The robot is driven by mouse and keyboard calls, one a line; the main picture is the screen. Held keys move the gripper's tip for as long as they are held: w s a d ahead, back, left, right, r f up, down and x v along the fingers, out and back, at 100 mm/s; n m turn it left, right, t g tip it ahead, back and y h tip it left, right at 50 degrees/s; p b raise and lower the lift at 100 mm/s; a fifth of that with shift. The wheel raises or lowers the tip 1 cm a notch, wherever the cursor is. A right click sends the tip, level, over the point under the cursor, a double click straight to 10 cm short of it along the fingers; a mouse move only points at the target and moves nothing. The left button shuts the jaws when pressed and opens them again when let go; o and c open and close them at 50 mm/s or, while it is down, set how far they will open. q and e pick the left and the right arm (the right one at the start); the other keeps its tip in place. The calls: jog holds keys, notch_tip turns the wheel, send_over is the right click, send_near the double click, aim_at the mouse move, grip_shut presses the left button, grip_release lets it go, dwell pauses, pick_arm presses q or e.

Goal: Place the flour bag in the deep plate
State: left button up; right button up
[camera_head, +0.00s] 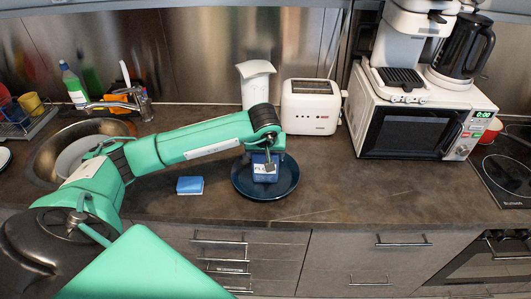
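A blue package with a white label, which looks like the flour bag (260,177), is upright within the outline of the deep plate. The dark blue deep plate (288,188) stands on the counter below the toaster. My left arm reaches in from the left, and its gripper (269,163) is at the top of the bag, over the plate. The gripper and wrist hide the bag's upper part. I cannot tell whether the fingers grip the bag or whether its base rests on the plate. My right gripper is not in view.
A blue sponge-like block (190,185) lies left of the plate. A white toaster (311,107) and a white upright item (256,85) stand behind. A microwave (415,128) is at right, a sink (75,140) at left. The counter right of the plate is clear.

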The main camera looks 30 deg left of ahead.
pick_arm(q)
jog(key=o, duration=0.9)
jog(key=shift+f, duration=0.15)
jog(key=o, duration=0.4)
jog(key=shift+o, duration=0.2)
jog(key=b+v, duration=0.2)
jog(key=v, duration=1)
jog(key=shift+r, duration=0.25)
jog(key=shift+w, duration=0.1)
